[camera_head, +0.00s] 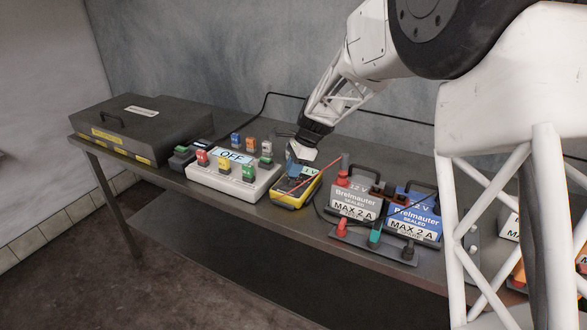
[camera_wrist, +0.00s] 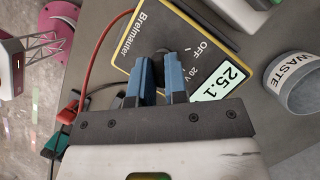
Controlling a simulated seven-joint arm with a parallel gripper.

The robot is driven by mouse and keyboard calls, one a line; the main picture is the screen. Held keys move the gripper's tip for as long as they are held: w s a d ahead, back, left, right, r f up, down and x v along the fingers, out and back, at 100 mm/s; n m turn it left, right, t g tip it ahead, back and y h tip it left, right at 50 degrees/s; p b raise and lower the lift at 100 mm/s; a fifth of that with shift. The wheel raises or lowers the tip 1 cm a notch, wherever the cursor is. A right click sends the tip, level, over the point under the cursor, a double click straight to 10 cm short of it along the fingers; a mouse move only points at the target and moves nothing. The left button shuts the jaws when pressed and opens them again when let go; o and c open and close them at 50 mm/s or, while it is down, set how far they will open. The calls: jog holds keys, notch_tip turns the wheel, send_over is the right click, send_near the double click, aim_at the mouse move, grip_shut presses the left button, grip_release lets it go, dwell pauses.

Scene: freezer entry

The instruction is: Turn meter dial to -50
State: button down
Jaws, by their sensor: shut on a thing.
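The yellow-edged black meter (camera_head: 289,199) lies on the workbench below my gripper (camera_head: 296,165). In the wrist view the meter (camera_wrist: 140,34) shows the word Brelmauter, the dial marks OFF and 20 V, and a lit display (camera_wrist: 218,86) reading 25.1. My gripper (camera_wrist: 159,72) has its blue fingers shut on the meter's black dial (camera_wrist: 160,57). The fingers hide much of the dial, so its pointer and the other marks cannot be read. In the head view my gripper covers part of the meter face.
A white control box (camera_head: 232,177) reading OFF stands left of the meter. Grey (camera_head: 356,192) and blue (camera_head: 413,211) 12 V batteries stand to its right. A red lead (camera_wrist: 88,52) runs beside the meter. A WASTE cup (camera_wrist: 293,85) is close by. A dark case (camera_head: 140,125) fills the bench's left end.

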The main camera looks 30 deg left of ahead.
jog(key=n+g+h, duration=0.1)
jog(key=n, duration=0.4)
jog(key=shift+a, duration=0.1)
jog(key=n+h, duration=0.2)
jog(key=n, duration=0.2)
jog(key=shift+a+n, duration=0.1)
jog(key=shift+n, duration=0.3)
jog(key=n+h, duration=0.2)
jog(key=n, duration=0.3)
jog(key=shift+a+n+t+h, duration=0.1)
jog(key=shift+n+t+h, duration=0.25)
jog(key=shift+n, duration=0.85)
jog(key=shift+n+t+h, duration=0.25)
jog(key=shift+n+h, duration=0.2)
jog(key=shift+n, duration=0.75)
jog(key=c, duration=1.1)
grip_release()
jog(key=shift+c, duration=0.2)
jog(key=shift+r, duration=0.15)
